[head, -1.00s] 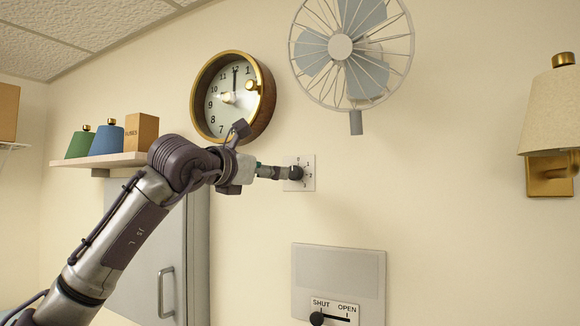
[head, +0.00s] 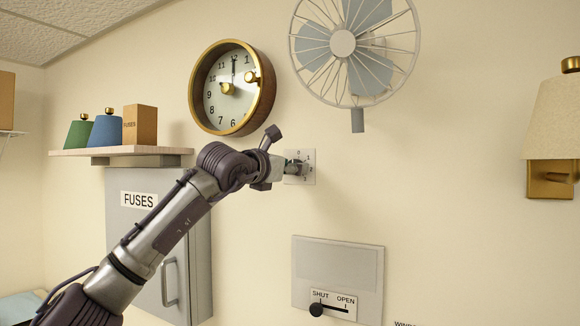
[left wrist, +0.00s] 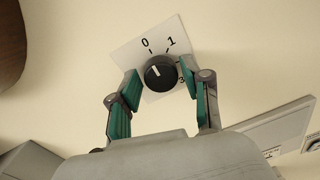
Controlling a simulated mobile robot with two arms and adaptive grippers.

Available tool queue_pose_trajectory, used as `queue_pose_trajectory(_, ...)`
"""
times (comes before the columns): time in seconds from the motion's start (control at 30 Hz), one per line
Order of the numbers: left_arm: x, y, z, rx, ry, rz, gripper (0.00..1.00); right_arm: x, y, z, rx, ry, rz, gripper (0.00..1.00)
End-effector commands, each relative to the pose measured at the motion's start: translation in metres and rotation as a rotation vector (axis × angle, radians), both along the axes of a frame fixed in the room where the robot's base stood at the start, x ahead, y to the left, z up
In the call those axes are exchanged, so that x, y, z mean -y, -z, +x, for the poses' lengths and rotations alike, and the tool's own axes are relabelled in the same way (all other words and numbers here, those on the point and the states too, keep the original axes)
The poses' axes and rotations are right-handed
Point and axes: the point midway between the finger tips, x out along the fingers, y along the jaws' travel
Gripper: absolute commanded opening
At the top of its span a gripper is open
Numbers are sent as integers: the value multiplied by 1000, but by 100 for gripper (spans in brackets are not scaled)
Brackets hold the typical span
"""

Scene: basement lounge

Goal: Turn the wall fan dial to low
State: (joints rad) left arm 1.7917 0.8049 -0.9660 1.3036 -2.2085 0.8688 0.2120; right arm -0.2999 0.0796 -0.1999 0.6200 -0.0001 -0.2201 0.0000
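The fan dial is a round black knob (left wrist: 161,73) with a white mark, on a pale plate (left wrist: 128,56) on the wall. In the left wrist view the mark points up-left, towards the 0. A 1 shows to its right, and a 3 is partly seen by the right finger. My left gripper (left wrist: 160,77) has its green-padded fingers on either side of the knob, close to it, with a small gap visible at the right. It looks open. In the head view, the gripper (head: 297,168) covers most of the knob. My right gripper is not in view.
The wall fan (head: 343,44) hangs above the plate (head: 309,175), and a round clock (head: 230,88) is at upper left. A shelf (head: 120,150) and a grey fuse cabinet (head: 200,240) are left. A SHUT/OPEN slider panel (head: 338,268) is below, a lamp (head: 560,115) right.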

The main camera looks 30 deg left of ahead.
Motion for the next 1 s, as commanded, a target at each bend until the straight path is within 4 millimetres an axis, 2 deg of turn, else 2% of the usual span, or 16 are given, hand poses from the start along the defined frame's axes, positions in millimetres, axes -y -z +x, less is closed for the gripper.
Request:
queue_pose_trajectory(0.03, 0, 0, 0, 0, 0, 0, 35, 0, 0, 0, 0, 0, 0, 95)
queue_pose_trajectory(0.23, 0, 0, 0, 0, 0, 0, 3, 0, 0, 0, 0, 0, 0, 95)
queue_pose_trajectory(0.57, 0, 0, 0, 2, 1, 50, 3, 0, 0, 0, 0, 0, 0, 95)
queue_pose_trajectory(1.0, 1, -2, 0, 14, 0, 382, 3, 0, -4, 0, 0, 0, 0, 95)
